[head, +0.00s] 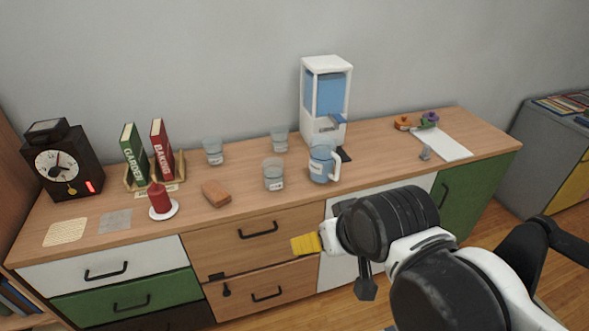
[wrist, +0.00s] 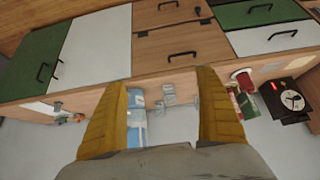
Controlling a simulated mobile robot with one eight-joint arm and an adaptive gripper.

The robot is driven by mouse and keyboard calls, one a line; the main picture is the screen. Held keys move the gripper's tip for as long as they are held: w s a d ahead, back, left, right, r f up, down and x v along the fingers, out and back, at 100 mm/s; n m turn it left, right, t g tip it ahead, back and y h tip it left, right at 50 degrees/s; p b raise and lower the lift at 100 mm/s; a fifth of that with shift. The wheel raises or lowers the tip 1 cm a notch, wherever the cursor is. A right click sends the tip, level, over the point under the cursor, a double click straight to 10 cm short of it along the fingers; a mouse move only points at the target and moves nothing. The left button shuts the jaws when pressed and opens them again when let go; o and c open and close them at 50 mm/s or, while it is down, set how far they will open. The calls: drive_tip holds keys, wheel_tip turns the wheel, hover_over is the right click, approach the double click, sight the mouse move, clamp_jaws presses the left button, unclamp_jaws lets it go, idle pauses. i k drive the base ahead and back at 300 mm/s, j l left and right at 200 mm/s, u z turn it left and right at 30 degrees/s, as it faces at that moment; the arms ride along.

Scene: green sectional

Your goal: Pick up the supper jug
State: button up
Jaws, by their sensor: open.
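The jug (head: 321,163) is a blue-tinted clear vessel with a white handle on its right and a small label. It stands upright on the wooden counter, just in front of the white water dispenser (head: 325,95). My gripper (head: 306,243) has yellow fingers and is in front of the counter, below and nearer than the jug, apart from it. Blue and white shapes show farther off between the fingers; I cannot clearly separate jug from dispenser there.
Labelled glasses stand left of the jug, the nearest (head: 273,175) close by. A brown block (head: 216,193), red candle (head: 160,198), books (head: 162,147) and clock (head: 62,160) are farther left. A white sheet (head: 440,144) lies right. The counter's front edge lies between gripper and jug.

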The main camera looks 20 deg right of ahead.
sight(323, 156)
drive_tip(key=i+l+z, duration=0.25)
drive_tip(key=i+l, duration=0.15)
drive_tip(key=i+l+z, duration=0.3)
drive_tip(key=i+l, duration=0.1)
drive_tip(key=i, duration=0.05)
